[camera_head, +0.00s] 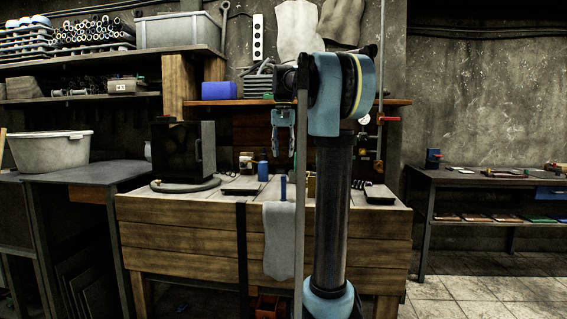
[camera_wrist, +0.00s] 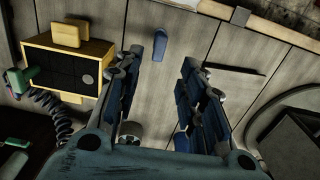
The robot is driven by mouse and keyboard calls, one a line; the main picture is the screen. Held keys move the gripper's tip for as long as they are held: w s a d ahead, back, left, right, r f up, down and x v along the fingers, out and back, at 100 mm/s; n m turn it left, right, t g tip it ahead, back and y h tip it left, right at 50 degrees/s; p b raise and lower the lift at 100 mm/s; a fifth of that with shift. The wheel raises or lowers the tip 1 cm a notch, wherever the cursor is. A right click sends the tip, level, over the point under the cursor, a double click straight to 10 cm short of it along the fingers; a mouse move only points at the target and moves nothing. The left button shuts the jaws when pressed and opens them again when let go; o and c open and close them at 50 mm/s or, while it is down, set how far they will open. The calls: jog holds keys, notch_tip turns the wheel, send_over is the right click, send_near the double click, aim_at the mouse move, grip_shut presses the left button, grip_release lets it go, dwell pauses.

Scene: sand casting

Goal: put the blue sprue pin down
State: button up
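The blue sprue pin (camera_head: 283,188) appears to stand upright on the wooden bench, near its front edge. It also shows in the wrist view (camera_wrist: 160,45) as a small tapered blue piece on the grey planks, beyond and between the fingertips. My gripper (camera_head: 283,150) hangs fingers down above the bench, higher than the pin and apart from it. In the wrist view my gripper (camera_wrist: 160,64) has its two fingers spread wide, with nothing between them. No finger touches the pin.
A black box-shaped unit (camera_head: 182,148) stands on the bench at left. A blue cylinder (camera_head: 262,167) stands behind the pin. A wooden box with a dark face (camera_wrist: 65,65) and a flat tray (camera_wrist: 240,85) flank the gripper. A grey cloth (camera_head: 279,240) hangs over the front edge.

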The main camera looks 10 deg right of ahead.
jog(key=shift+r, duration=0.2)
jog(key=shift+s, duration=0.1)
jog(key=s+f+n+t, duration=0.2)
jog(key=s+f+n, duration=0.1)
jog(key=s+f, duration=3.1)
notch_tip(320, 180, down, 5)
jog(key=shift+s+d+r+n, duration=0.15)
jog(key=shift+s+n, duration=0.2)
jog(key=shift+n, duration=0.05)
jog(key=shift+w, duration=0.1)
jog(key=shift+w+f, duration=0.2)
jog(key=shift+w, duration=0.15)
